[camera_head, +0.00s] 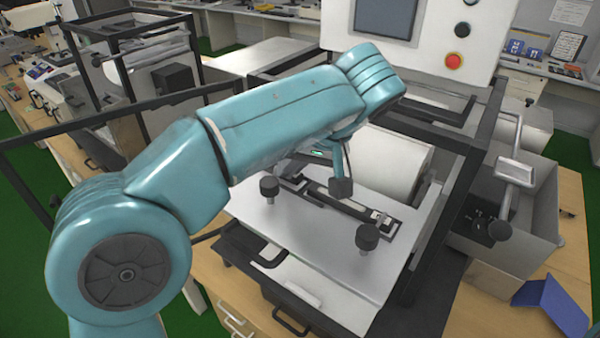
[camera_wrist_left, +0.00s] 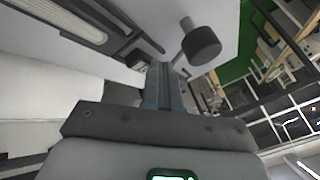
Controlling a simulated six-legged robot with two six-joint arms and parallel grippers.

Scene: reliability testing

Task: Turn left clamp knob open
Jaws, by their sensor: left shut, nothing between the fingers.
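The left clamp knob (camera_head: 269,187) is a dark round knob on a post, at the left end of a dark clamp bar (camera_head: 320,196) on the pale metal plate (camera_head: 330,262). A similar right knob (camera_head: 367,237) stands at the bar's other end. My left gripper (camera_head: 341,188) is shut and empty, over the bar between the two knobs and apart from the left one. In the left wrist view, the shut fingers (camera_wrist_left: 163,85) show with a dark knob (camera_wrist_left: 201,45) just to their upper right; I cannot tell which knob it is. My right gripper is not in view.
A dark frame (camera_head: 440,215) borders the plate on the right. A control panel (camera_head: 425,45) with a red button stands behind. An open grey metal box (camera_head: 540,215) is at the right. The plate's front is clear.

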